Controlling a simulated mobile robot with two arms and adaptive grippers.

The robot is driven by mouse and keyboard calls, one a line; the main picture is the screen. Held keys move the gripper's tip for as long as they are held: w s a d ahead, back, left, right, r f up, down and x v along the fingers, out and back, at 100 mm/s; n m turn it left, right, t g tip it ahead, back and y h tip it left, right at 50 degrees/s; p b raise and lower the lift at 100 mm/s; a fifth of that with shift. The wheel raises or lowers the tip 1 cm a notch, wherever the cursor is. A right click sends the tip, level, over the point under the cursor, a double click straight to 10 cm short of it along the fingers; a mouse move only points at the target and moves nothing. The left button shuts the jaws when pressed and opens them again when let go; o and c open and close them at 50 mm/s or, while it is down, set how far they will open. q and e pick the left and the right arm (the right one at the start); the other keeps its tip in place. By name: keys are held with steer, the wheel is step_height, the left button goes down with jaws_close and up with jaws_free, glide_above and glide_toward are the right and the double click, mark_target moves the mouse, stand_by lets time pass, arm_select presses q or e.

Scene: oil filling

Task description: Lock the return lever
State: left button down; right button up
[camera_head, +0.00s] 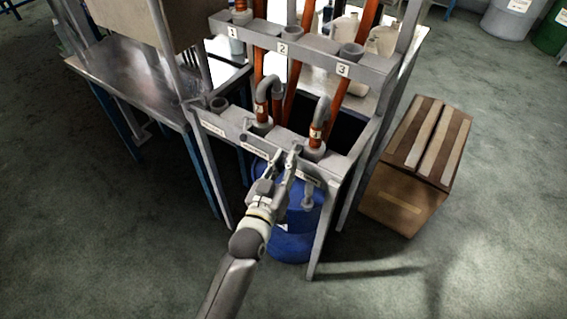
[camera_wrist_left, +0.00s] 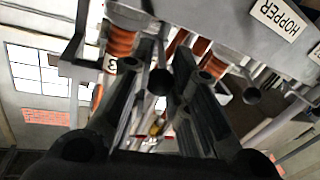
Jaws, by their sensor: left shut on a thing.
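My left gripper (camera_head: 283,158) reaches up to the front rail of the grey frame, beside the pipe fitting at the right. In the left wrist view its two dark fingers (camera_wrist_left: 158,95) are on either side of a lever, a thin rod with a dark round end (camera_wrist_left: 160,82). The gripper is shut on this lever. A second dark round lever end (camera_wrist_left: 252,95) shows to the right in the wrist view, apart from the fingers. The small rail labels by the gripper in the head view are too small to read. My right gripper is not in view.
The grey frame (camera_head: 345,166) carries orange hoses under numbers 1, 2 and 3. A blue drum (camera_head: 292,246) stands below the rail. A cardboard box (camera_head: 405,190) is at the right, and a metal table (camera_head: 140,75) at the left. A "HOPPER" label (camera_wrist_left: 275,18) shows in the wrist view.

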arm_select(q)
steer(key=shift+f, duration=0.15)
steer(key=c, duration=1.3)
jaws_free()
steer(key=shift+d, duration=0.1)
steer(key=v, duration=1.2)
steer(key=shift+c, duration=0.3)
